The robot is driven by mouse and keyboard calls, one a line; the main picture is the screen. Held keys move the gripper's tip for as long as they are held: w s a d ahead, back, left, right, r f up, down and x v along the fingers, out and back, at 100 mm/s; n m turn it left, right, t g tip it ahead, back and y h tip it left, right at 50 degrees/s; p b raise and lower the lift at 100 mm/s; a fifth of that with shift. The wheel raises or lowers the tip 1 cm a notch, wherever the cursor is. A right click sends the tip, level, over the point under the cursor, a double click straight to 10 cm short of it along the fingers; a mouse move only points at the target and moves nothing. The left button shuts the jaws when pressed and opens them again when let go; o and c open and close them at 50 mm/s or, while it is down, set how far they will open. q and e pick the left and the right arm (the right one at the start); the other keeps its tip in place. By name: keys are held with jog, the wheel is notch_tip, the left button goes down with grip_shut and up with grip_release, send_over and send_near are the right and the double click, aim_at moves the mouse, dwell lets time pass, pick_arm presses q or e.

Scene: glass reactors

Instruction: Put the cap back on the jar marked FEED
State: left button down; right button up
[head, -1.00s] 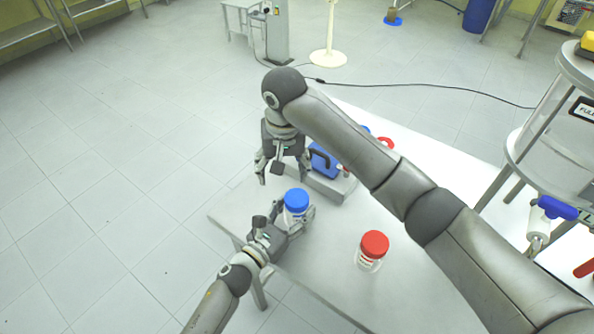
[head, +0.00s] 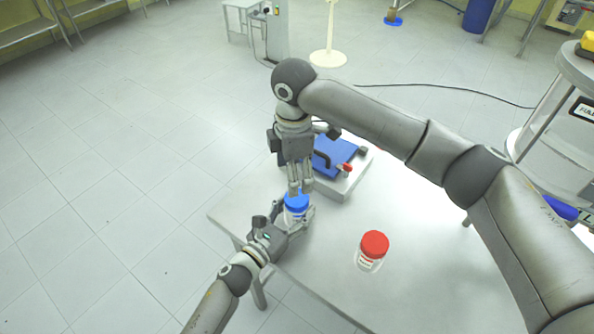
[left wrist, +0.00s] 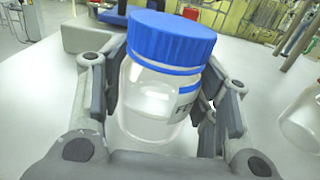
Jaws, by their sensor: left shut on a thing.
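The FEED jar (left wrist: 150,105) is clear glass with a white label partly showing "FE". A blue cap (left wrist: 170,42) sits on its mouth; in the head view the cap (head: 297,204) is partly covered by my right gripper. My left gripper (head: 297,222) is shut around the jar's body, and its fingers (left wrist: 160,108) show on both sides of the glass. My right gripper (head: 299,189) points down just over the cap. Its fingertips look close together, and I cannot tell whether they touch the cap.
A jar with a red cap (head: 374,245) stands to the right on the white table (head: 325,270). A blue device with a red knob on a grey base (head: 345,187) stands behind. The table is clear between the jars.

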aim_at(297, 198)
jog(key=n, duration=0.3)
jog(key=shift+s+d, duration=0.15)
jog(key=shift+d, duration=0.2)
jog(key=shift+f, duration=4)
